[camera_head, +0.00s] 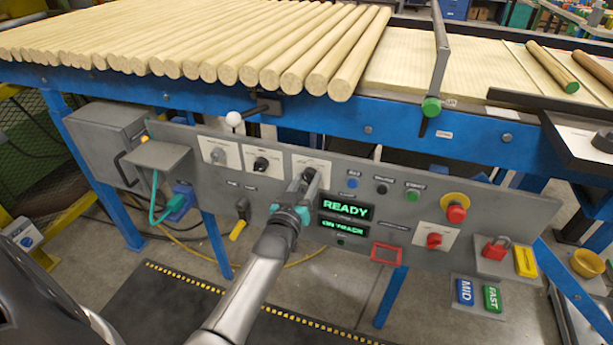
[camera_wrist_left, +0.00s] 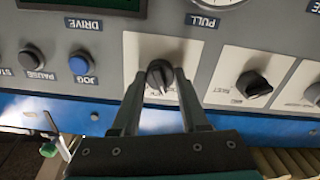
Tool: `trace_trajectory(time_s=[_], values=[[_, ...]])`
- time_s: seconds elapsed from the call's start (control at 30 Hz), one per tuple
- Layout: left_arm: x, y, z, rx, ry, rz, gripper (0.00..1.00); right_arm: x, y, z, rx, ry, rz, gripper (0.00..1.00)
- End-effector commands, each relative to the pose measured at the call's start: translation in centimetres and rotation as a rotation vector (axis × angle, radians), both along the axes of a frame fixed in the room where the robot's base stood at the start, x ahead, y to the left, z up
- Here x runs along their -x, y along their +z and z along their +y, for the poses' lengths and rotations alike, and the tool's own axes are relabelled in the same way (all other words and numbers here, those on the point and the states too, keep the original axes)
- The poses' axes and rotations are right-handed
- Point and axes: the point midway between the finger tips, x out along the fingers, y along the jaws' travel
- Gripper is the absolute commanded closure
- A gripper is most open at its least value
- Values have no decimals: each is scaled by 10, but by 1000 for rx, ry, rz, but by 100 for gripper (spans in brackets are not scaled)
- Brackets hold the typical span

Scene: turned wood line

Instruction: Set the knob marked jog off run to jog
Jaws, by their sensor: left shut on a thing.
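A black rotary knob (camera_wrist_left: 159,72) sits on a white plate in the left wrist view. The plate's lettering is partly hidden by my fingers and too small to read, so I cannot confirm the jog off run marking. My left gripper (camera_head: 306,180) is shut on the knob, one finger on each side. In the wrist view, a pale pointer line on the knob points down between the fingers. My right gripper is not in view.
Two other knob plates (camera_head: 262,160) stand to the left. A white-balled lever (camera_head: 233,119) sticks out above the panel. A blue button (camera_head: 352,183), the READY display (camera_head: 346,209) and a red emergency button (camera_head: 456,212) are to the right. Wooden rods (camera_head: 200,50) lie above.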

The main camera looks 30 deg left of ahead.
Motion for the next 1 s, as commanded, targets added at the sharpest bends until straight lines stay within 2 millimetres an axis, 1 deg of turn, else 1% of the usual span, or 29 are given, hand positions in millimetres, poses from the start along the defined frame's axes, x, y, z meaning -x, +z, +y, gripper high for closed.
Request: trace_trajectory(time_s=[0.03,0.2,0.4,0.67,1.0], values=[[0,2,0,37,0,-7,100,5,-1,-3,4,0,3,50],[0,1,0,161,0,-37,100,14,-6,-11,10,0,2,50],[0,0,0,271,0,-63,100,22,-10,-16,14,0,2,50],[0,0,0,340,-1,-81,100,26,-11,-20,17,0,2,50],[0,-1,0,355,0,-84,100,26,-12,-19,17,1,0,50]])
